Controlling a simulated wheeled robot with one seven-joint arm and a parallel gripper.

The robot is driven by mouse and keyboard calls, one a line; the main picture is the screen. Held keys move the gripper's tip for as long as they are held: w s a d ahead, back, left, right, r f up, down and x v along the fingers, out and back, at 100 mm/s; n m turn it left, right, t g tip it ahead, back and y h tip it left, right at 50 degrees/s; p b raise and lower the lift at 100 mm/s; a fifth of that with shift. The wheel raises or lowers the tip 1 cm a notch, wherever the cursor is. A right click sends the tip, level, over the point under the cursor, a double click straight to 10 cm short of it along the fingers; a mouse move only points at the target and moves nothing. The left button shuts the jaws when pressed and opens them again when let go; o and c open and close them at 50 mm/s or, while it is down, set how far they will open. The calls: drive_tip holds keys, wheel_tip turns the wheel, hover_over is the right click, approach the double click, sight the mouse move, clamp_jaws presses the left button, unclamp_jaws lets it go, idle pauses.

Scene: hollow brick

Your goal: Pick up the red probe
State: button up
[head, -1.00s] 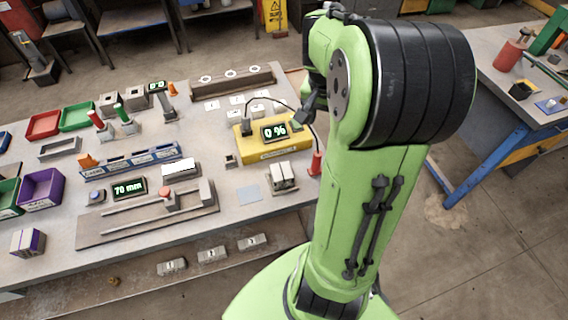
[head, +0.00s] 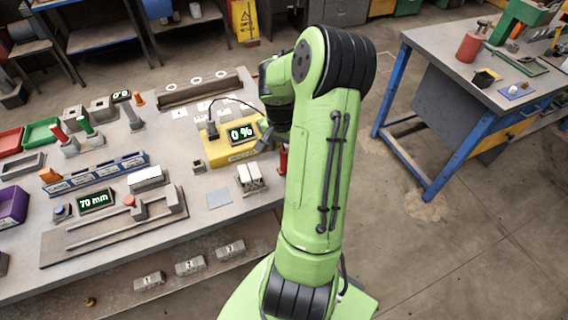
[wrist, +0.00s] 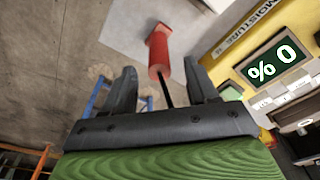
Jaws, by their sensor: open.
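The red probe (wrist: 158,52) has a red handle with a wider end and a thin black rod. In the wrist view it lies ahead of my gripper (wrist: 161,78), with its rod running back between the two dark fingers. The fingers are apart and I see no grip on the probe. In the head view the probe (head: 283,160) shows at the table's right edge, partly hidden by my green arm. My gripper (head: 265,141) is just above and left of it there, partly hidden too.
The yellow moisture meter (head: 222,153) with a "0 %" display stands left of the gripper, a black cable arching over it. Grey blocks (head: 250,178) stand near the table's front edge. A blue-legged table (head: 460,75) stands at the right, with open floor between.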

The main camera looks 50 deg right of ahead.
sight(284, 150)
drive_tip(key=f, duration=0.4)
drive_tip(key=shift+d+f, duration=0.25)
drive_tip(key=shift+d, duration=0.15)
drive_tip(key=shift+r, duration=0.1)
drive_tip(key=shift+c, duration=0.6)
clamp_jaws()
drive_tip(key=shift+r, duration=0.1)
wheel_tip(284, 150, up, 10)
drive_tip(key=shift+f+p, duration=0.1)
drive_tip(key=shift+p, duration=0.5)
